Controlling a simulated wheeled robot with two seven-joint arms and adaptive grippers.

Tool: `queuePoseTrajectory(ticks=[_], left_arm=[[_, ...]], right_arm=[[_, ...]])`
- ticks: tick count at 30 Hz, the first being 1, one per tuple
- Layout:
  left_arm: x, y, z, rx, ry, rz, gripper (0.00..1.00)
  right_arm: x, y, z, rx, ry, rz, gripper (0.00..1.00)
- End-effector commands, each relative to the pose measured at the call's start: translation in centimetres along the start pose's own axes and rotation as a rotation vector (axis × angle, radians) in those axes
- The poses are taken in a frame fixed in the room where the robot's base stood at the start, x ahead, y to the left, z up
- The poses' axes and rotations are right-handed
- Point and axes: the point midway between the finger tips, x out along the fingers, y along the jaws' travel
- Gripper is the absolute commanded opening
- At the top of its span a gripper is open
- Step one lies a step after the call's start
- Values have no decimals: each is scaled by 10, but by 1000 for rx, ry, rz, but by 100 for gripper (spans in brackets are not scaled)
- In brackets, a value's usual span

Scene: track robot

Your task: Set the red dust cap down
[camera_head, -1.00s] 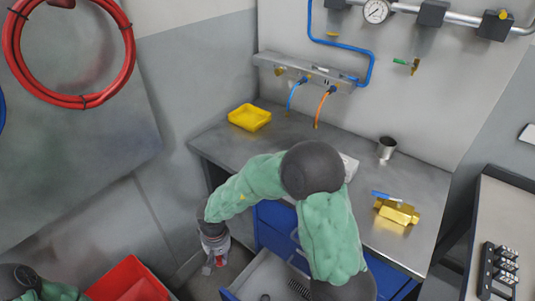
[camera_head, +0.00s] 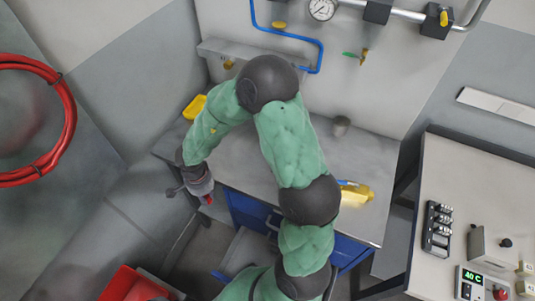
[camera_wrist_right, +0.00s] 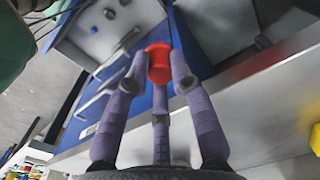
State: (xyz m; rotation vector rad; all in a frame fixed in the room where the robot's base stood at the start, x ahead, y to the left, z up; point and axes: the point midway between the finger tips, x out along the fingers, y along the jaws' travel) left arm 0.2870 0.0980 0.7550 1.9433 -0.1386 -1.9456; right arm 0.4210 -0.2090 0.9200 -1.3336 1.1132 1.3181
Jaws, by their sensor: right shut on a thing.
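The red dust cap (camera_wrist_right: 159,62) is a small red spool-like piece held at the fingertips of my right gripper (camera_wrist_right: 160,80) in the right wrist view. In the head view my right gripper (camera_head: 205,190) hangs at the front left edge of the workbench (camera_head: 360,220), and the cap (camera_head: 207,199) shows as a red spot at its tips. The cap is held in the air, apart from the bench top. My left gripper is not in view.
A yellow tray (camera_head: 194,107) stands at the bench's back left, partly behind my right arm. An open drawer (camera_head: 247,250) juts out below. A red bin (camera_head: 130,284) is on the floor.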

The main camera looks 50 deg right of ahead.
Motion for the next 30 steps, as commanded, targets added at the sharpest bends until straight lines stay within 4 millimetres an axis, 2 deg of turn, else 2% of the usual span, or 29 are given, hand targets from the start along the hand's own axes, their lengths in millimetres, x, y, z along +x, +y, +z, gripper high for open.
queuePoseTrajectory(ticks=[1,18,24,30], left_arm=[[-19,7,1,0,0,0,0],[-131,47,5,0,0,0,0],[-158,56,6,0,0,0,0],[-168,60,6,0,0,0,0]], right_arm=[[-19,6,-8,81,2,1,5],[-123,66,-69,1008,29,-6,5],[-148,84,-82,1262,37,-11,5],[-156,91,-87,1384,39,-14,5]])
